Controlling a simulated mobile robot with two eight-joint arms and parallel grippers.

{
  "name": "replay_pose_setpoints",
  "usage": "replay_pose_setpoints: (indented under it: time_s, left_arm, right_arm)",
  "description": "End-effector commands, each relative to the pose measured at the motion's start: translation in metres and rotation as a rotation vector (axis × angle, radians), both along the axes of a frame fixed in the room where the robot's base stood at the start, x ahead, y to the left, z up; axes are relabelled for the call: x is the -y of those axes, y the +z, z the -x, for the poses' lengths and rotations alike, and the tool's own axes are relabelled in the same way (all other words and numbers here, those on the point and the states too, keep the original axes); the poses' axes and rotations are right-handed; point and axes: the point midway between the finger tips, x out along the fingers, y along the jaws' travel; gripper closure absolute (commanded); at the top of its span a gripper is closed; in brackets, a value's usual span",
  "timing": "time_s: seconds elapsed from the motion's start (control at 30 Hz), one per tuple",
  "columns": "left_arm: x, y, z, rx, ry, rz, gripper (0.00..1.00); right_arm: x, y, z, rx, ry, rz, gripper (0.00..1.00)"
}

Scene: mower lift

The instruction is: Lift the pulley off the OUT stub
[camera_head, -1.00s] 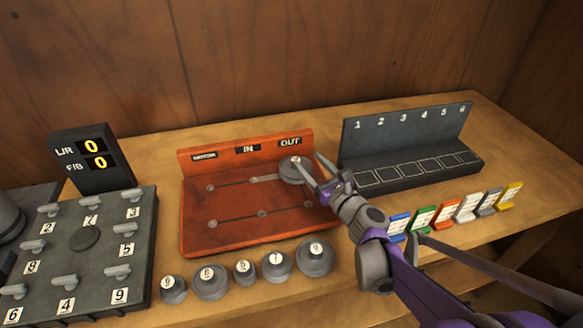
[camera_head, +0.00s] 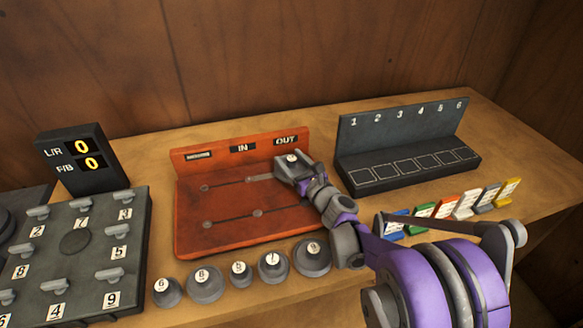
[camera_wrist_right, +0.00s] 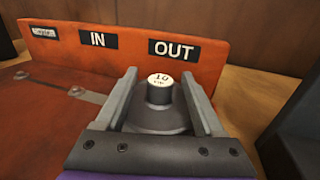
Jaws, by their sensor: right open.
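The grey pulley (camera_wrist_right: 157,115) sits on the orange-red board (camera_head: 225,225) below the OUT label (camera_wrist_right: 174,50). Its raised hub has a white top marked 10. My right gripper (camera_wrist_right: 161,100) is open, with one finger on each side of the hub. I cannot tell whether the fingers touch it. In the head view the right gripper (camera_head: 292,168) covers most of the pulley, and only its pale top (camera_head: 291,158) shows. The stub under the pulley is hidden. My left gripper is not in view.
Several grey pulleys (camera_head: 205,286) stand along the board's front edge. A dark rack numbered 1 to 6 (camera_head: 410,135) stands to the right, with coloured tags (camera_head: 465,205) in front. A lever panel (camera_head: 75,265) and a display reading 0 and 0 (camera_head: 75,160) are at left.

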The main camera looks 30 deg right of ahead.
Motion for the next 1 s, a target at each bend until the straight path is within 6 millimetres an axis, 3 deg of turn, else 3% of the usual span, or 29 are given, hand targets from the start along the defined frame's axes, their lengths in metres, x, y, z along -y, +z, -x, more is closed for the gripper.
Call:
replay_pose_setpoints:
  time_s: [0.13, 0.53, 0.87, 1.0]
  left_arm:
    - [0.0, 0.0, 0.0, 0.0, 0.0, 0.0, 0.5]
    - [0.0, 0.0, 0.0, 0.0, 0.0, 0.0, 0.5]
    - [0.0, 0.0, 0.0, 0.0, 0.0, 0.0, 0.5]
    - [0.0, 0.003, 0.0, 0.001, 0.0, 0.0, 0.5]
  right_arm:
    - [0.0, 0.0, 0.001, 0.0, 0.0, 0.0, 0.3]
    - [0.0, 0.0, 0.001, 0.0, 0.0, 0.0, 1.0]
    - [0.0, 0.001, 0.001, 0.0, 0.0, 0.0, 1.0]
    - [0.0, 0.011, 0.001, 0.0, 0.0, 0.0, 1.0]
